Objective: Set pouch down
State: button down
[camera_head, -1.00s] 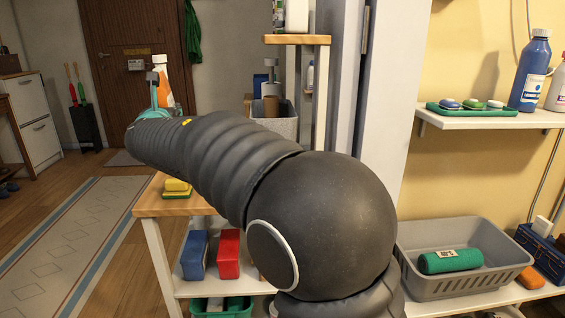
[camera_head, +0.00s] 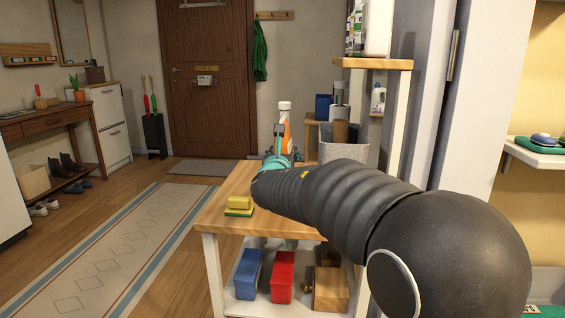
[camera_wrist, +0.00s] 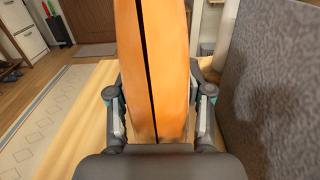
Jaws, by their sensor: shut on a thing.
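The pouch (camera_head: 287,128) is orange and white with a white cap. It stands upright over the far part of the wooden tabletop (camera_head: 232,186), partly behind my arm in the head view. In the wrist view the orange pouch (camera_wrist: 165,65) fills the middle, with a dark line down it. My gripper (camera_wrist: 160,112) is shut on it, one finger on each side. The gripper (camera_head: 278,160) shows as a teal and grey end in the head view. The pouch's bottom is hidden, so I cannot tell whether it touches the tabletop.
A grey bin (camera_head: 345,153) stands close to the right of the pouch; its grey wall (camera_wrist: 275,90) shows in the wrist view. Yellow and green sponges (camera_head: 239,205) lie at the near left of the tabletop. Blue (camera_head: 249,272) and red (camera_head: 283,277) boxes sit on the lower shelf.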

jog(key=shift+f, duration=1.05)
jog(key=c, duration=0.9)
grip_release()
jog(key=shift+f, duration=0.2)
jog(key=o, duration=0.4)
jog(key=shift+o, duration=0.2)
jog(key=shift+r, duration=0.15)
